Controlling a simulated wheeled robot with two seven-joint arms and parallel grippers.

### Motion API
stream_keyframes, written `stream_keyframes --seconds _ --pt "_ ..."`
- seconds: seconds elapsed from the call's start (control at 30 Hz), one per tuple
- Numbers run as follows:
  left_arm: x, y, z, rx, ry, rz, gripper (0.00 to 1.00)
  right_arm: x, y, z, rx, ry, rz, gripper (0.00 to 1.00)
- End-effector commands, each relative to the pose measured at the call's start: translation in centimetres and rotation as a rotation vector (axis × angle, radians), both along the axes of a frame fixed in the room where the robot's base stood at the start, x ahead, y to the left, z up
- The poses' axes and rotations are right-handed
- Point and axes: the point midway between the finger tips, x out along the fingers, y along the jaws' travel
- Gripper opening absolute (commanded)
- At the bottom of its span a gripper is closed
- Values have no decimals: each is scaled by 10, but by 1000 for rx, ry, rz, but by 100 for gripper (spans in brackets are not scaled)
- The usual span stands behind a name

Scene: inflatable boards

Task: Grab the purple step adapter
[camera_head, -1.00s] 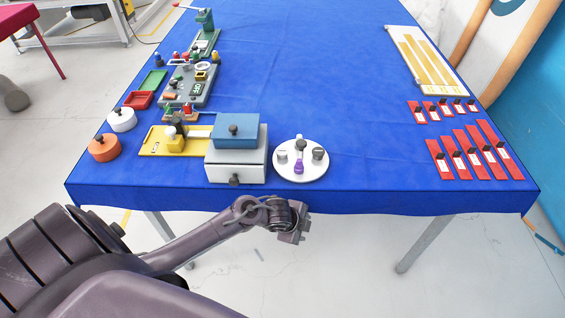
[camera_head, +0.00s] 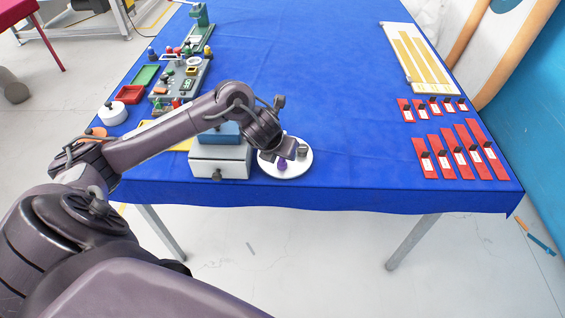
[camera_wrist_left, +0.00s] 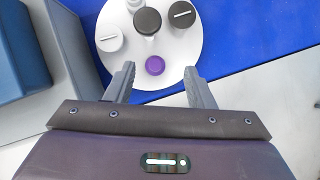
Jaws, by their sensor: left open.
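The purple step adapter (camera_head: 283,164) stands on the round white plate (camera_head: 299,168) near the table's front edge. In the left wrist view the purple adapter (camera_wrist_left: 155,65) shows as a small round purple top, just beyond and between my fingertips. My left gripper (camera_wrist_left: 158,80) is open and empty, its fingers spread to either side of the adapter's line. In the head view my left gripper (camera_head: 288,150) hangs over the plate and hides part of it. My right gripper is not in view.
A grey drawer box (camera_head: 220,160) with a blue top is close on the left. Blue table (camera_head: 350,150) to the right is clear.

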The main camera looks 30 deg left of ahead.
Motion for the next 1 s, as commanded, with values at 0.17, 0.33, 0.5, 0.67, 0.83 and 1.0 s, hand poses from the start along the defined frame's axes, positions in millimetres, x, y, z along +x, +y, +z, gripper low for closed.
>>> stream_keyframes --seconds 0.17,0.33,0.5,0.67,0.83,1.0 --pt "6 5 -22 -3 5 6 49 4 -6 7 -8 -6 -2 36" --pt "17 7 -42 -3 1 4 49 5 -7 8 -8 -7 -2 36" --pt "20 8 -46 0 -2 3 49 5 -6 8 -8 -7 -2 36" --pt "20 8 -46 0 -2 3 45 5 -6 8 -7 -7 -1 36" --pt "20 8 -46 0 -2 3 23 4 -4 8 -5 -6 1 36" --pt "20 8 -46 0 -2 3 3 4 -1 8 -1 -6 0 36"
